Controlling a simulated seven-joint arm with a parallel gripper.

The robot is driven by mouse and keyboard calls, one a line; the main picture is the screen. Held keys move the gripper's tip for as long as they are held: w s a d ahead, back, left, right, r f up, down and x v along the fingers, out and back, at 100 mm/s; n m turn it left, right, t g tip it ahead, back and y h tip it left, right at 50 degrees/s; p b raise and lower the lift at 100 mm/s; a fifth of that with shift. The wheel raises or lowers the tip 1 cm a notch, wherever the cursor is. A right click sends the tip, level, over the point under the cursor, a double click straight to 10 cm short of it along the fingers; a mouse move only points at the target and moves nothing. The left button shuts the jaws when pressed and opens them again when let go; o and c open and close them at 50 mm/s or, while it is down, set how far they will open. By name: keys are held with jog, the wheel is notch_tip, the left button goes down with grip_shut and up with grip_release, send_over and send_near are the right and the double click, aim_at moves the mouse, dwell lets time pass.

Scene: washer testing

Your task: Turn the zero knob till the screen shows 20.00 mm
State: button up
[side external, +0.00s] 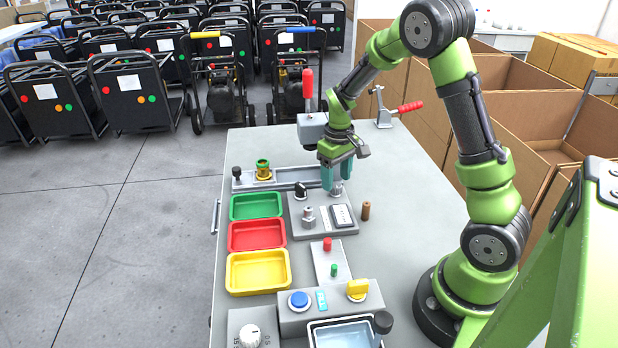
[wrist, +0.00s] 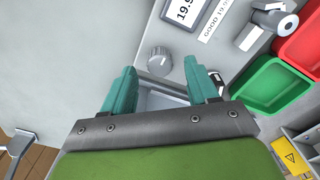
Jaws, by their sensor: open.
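The small grey ridged zero knob (side external: 337,189) stands on a grey panel. It also shows in the wrist view (wrist: 159,60). My gripper (side external: 337,179) is over the knob with its teal fingers pointing down. In the wrist view my gripper (wrist: 160,68) is open, with one fingertip on either side of the knob and gaps between; whether the tips are level with it I cannot tell. The screen (side external: 342,216) is a white display beside the knob. In the wrist view the screen (wrist: 182,12) begins "19.9"; its remaining digits are cut off by the frame's top edge.
A label strip (wrist: 215,20) reading "GOOD 19.9", partly cut off, lies beside the screen. A metal post (side external: 308,217) and a black knob (side external: 300,191) are on the same panel. Green (side external: 256,206), red (side external: 257,236) and yellow (side external: 258,272) trays stand to the left. A brown peg (side external: 366,211) is on the right.

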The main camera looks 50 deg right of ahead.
jog(key=shift+f, duration=0.95)
jog(key=c, duration=1)
jog(key=shift+c, duration=0.2)
jog(key=shift+m, duration=3.4)
jog(key=shift+r, duration=0.1)
